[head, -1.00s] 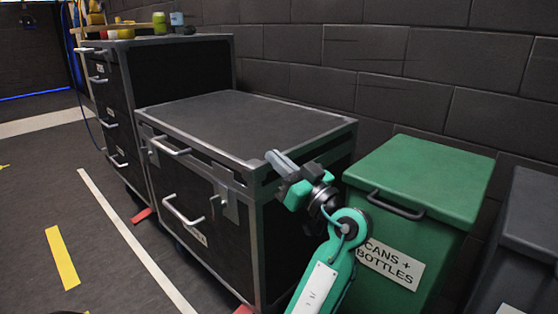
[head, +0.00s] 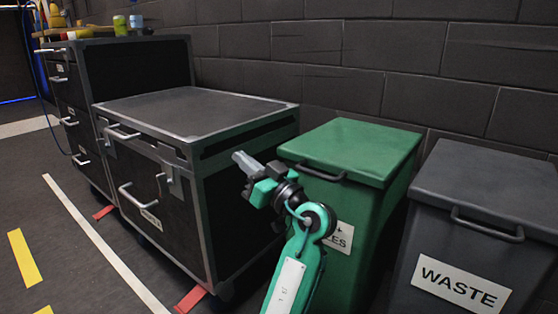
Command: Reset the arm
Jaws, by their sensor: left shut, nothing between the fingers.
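My left gripper (head: 243,161) is raised in the middle of the head view, at the end of my green and grey arm. Its fingers are shut with nothing between them. It points up and to the left. In the picture it overlaps the right side of the low black case (head: 200,112) and lies left of the green bin (head: 358,150). I cannot tell its exact distance from either. My right gripper is not in view. No buttons show.
A dark grey bin (head: 480,190) labelled WASTE stands at the right. A taller black drawer cabinet (head: 150,65) with jars and small items on top stands at the back left. A block wall (head: 400,60) runs behind. The floor (head: 80,270) at the lower left is clear.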

